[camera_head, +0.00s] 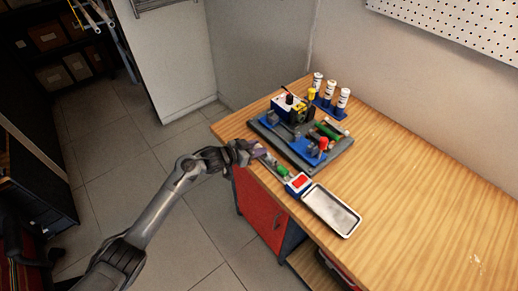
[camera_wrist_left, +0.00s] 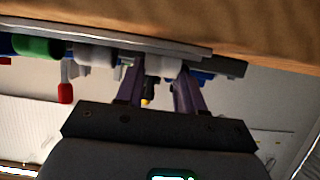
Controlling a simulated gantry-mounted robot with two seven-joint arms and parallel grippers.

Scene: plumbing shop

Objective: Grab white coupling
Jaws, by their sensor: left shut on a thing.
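My left gripper (camera_head: 256,151) is at the near left edge of the wooden bench, beside the grey board. In the left wrist view its two purple fingers (camera_wrist_left: 160,90) point toward the bench and are shut on a whitish cylindrical piece (camera_wrist_left: 163,68), which looks like the white coupling. The fingers partly hide it, and it is too small to make out in the head view. Another pale cylinder (camera_wrist_left: 97,55) and a green piece (camera_wrist_left: 38,46) lie beside it in the left wrist view. My right gripper is not in view.
The grey board (camera_head: 338,150) holds blue fixtures, a green cylinder (camera_head: 327,131) and a red-topped part (camera_head: 323,143). White bottles (camera_head: 343,98) stand behind it. The bench's right side is clear.

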